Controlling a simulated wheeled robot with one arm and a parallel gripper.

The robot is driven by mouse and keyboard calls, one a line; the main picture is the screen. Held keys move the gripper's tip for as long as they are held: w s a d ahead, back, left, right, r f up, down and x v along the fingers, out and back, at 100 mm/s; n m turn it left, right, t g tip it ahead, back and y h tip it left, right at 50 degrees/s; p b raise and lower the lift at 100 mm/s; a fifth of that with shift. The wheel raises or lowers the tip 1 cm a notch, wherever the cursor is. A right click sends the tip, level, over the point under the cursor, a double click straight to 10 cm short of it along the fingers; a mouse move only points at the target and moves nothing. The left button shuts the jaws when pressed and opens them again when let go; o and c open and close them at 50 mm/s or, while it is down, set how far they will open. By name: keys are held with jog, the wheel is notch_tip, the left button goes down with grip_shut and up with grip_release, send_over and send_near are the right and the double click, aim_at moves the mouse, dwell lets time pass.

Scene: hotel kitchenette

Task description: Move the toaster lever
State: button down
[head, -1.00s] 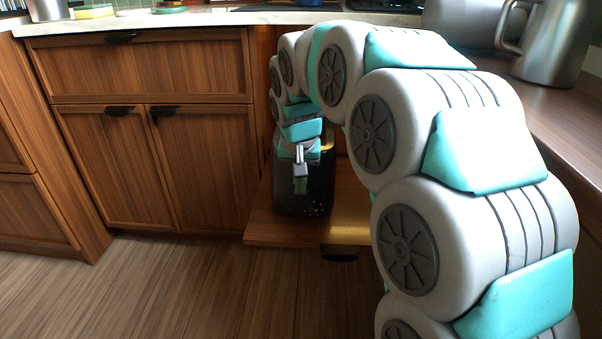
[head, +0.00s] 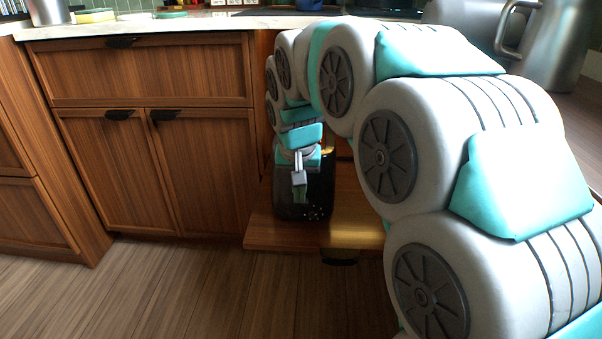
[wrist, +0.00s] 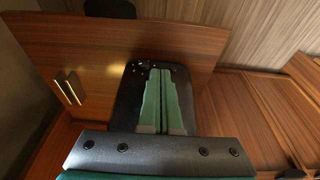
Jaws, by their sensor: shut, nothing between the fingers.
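The toaster (head: 318,200) is a dark, glossy box standing on a low wooden shelf in the middle of the head view. It also shows in the wrist view (wrist: 128,98) behind my fingers. My gripper (head: 301,200) points down in front of the toaster's face in the head view, its upper part covering some of the toaster. In the wrist view my two green fingers (wrist: 160,72) lie together with nothing between them and overlap the toaster. Small pale specks show on the toaster's lower front. I cannot make out the lever, nor whether the fingers touch the toaster.
The wooden shelf (head: 270,235) has a black handle (head: 340,257) at its front and bare room right of the toaster. Wooden cabinets (head: 155,150) stand to the left. A metal jug (head: 548,50) stands on the right counter. The floor in front is clear.

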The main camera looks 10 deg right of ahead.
jog(key=v, duration=0.7)
jog(key=shift+p, duration=0.35)
jog(key=shift+a, duration=0.15)
